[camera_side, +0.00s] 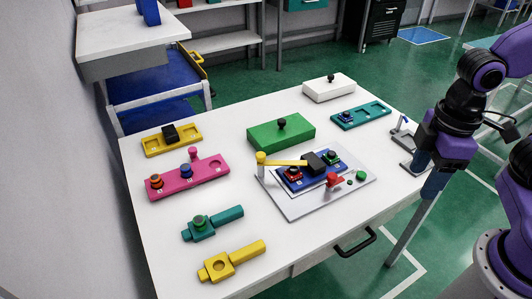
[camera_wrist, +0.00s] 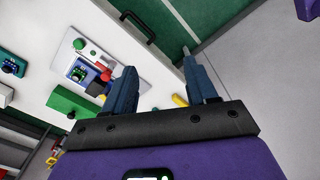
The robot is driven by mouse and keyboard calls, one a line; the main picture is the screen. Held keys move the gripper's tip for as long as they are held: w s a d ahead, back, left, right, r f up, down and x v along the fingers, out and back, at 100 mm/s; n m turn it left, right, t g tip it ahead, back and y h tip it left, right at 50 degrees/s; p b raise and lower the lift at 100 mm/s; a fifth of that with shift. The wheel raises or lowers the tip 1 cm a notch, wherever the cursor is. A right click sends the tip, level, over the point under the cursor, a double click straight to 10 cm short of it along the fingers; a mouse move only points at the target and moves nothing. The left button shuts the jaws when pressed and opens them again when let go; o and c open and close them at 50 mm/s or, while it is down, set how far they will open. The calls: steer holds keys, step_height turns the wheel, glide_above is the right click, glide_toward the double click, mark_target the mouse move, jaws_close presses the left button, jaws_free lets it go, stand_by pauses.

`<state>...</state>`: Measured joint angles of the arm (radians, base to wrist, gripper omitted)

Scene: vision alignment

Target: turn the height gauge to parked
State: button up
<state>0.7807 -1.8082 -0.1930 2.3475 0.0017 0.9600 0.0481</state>
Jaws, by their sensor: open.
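The height gauge appears to be the yellow post (camera_side: 261,158) with a yellow bar and a black head (camera_side: 314,162) at its end. It stands on a light grey plate (camera_side: 297,208). The bar reaches right, and the head is over or beside a blue fixture (camera_side: 292,184) holding small red and green parts; the exact overlap is unclear. My gripper (camera_wrist: 158,62) is open and empty in the wrist view, its blue-grey fingers apart. It hangs at the table's right side, away from the gauge. In the wrist view the plate (camera_wrist: 125,72) is partly hidden behind a finger.
The table's front right is clear.

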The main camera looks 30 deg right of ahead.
steer(key=w+a+r+m, duration=0.25)
steer(key=w+a, duration=0.35)
steer(key=w, duration=0.3)
steer(key=m, duration=0.9)
glide_above(261, 154)
step_height(261, 154, down, 3)
step_height(261, 154, down, 17)
steer(key=shift+a+f, duration=0.1)
steer(key=shift+f, duration=0.1)
jaws_close()
